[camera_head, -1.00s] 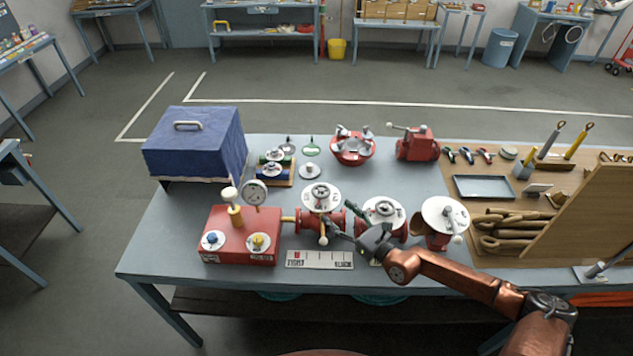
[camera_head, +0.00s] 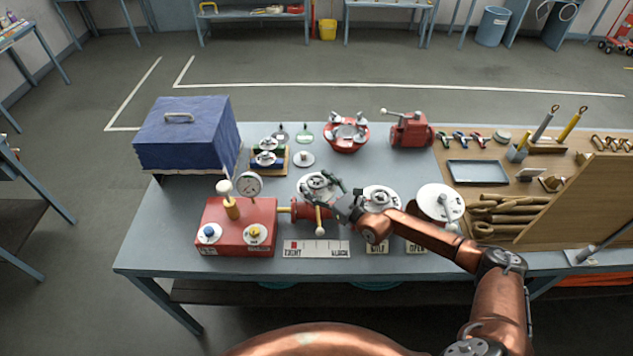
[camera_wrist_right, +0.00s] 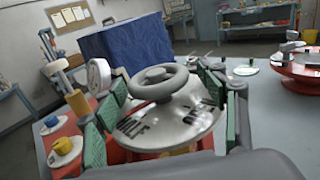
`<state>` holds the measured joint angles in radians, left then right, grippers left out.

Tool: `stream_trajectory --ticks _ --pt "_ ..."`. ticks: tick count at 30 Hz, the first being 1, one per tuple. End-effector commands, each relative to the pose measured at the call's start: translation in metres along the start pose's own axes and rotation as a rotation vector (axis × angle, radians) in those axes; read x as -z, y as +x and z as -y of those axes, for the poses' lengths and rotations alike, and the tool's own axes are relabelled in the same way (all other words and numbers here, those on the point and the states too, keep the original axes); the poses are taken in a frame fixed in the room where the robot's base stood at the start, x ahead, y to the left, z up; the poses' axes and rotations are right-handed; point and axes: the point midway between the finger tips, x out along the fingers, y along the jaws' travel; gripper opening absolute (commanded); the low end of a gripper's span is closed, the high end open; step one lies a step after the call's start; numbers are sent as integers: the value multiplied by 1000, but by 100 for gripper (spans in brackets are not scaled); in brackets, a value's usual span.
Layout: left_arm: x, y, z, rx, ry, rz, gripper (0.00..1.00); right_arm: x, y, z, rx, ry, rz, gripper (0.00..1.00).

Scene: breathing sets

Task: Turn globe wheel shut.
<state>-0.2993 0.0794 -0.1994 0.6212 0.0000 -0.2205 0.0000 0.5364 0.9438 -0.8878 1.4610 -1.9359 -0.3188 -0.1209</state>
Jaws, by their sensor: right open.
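The globe wheel, a small dark grey handwheel (camera_wrist_right: 158,82), sits above a pale round plate (camera_wrist_right: 170,118) with dark lettering that seems to read HALF and OPEN. In the head view the plate (camera_head: 312,183) tops the leftmost of three red valves (camera_head: 300,211), partly hidden by my gripper. My right gripper (camera_head: 326,190) is open there, its green-padded fingers apart. In the right wrist view my right gripper (camera_wrist_right: 165,108) has one finger on each side of the plate, with the wheel between them. I cannot tell whether either finger touches it. My left gripper is not in view.
A red box with a gauge (camera_head: 238,225) stands just left of the valve. Two more valves with white plates, the middle (camera_head: 381,199) and right one (camera_head: 440,203), stand to the right under my arm. A label strip (camera_head: 316,249) lies in front. A blue-covered box (camera_head: 186,135) stands back left.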

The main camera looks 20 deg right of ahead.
Motion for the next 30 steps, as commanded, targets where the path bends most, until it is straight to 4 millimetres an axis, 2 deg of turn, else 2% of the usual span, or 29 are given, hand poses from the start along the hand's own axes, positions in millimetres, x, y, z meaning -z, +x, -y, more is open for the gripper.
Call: stream_trajectory --ticks 3,8,26,30 --pt "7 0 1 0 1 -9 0 1 1 1 1 0 -1 66" --pt "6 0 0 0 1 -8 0 1 1 1 1 0 -1 66" --pt "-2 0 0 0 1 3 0 1 1 1 2 0 -1 24" --pt "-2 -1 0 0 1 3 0 1 1 1 4 1 -1 23"
